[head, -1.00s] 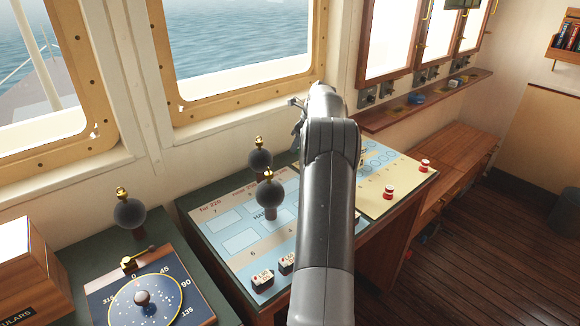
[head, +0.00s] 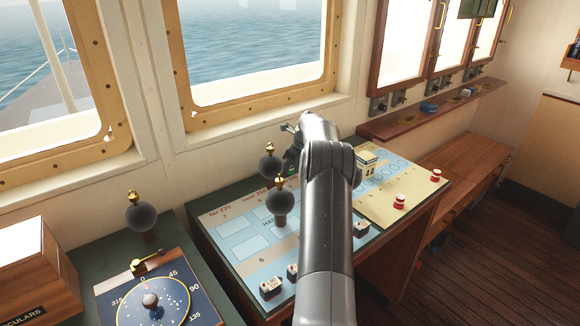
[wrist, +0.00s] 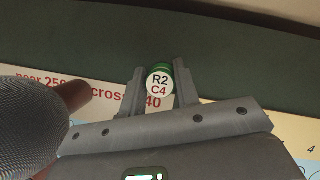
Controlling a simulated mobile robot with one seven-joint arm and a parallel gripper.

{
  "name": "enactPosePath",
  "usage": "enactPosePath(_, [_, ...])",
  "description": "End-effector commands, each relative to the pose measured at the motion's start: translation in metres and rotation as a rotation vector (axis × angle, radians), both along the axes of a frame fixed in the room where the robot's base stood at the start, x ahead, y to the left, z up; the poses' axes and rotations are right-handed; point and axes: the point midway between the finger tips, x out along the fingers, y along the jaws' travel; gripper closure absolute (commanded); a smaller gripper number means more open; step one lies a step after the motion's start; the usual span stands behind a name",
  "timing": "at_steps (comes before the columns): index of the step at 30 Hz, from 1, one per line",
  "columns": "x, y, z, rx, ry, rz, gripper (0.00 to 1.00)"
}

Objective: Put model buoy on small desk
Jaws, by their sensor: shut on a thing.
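My gripper (wrist: 158,78) is shut on a small green piece, likely the model buoy (wrist: 159,84), with a white top marked "R2 C4". In the wrist view it sits between the two fingers, above a pale printed board and near its dark green border. In the head view my gripper (head: 291,163) is at the far side of the chart-topped desk (head: 229,217), mostly hidden by my arm. A trace of green shows there. Whether the piece touches the desk top I cannot tell.
Dark ball-topped posts (head: 281,201) stand close to my gripper; one ball (wrist: 28,125) fills the wrist view's left. Red-and-white pieces (head: 399,202), a small house-like model (head: 366,164) and ship-like blocks (head: 271,287) occupy the board. A window wall rises behind.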

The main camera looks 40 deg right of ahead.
Motion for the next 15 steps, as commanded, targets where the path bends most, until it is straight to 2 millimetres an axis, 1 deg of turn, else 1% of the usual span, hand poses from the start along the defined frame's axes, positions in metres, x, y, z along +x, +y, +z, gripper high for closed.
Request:
enactPosePath(4, [0.0000,0.0002,-0.0029,0.000,0.001,0.000,0.96])
enactPosePath(5, [0.0001,0.0003,-0.0027,0.000,0.000,0.000,0.70])
enactPosePath(12, [0.0000,0.0002,-0.0023,0.000,0.000,0.000,0.50])
enactPosePath(15, [0.0000,0.0002,-0.0023,0.000,0.000,0.000,0.49])
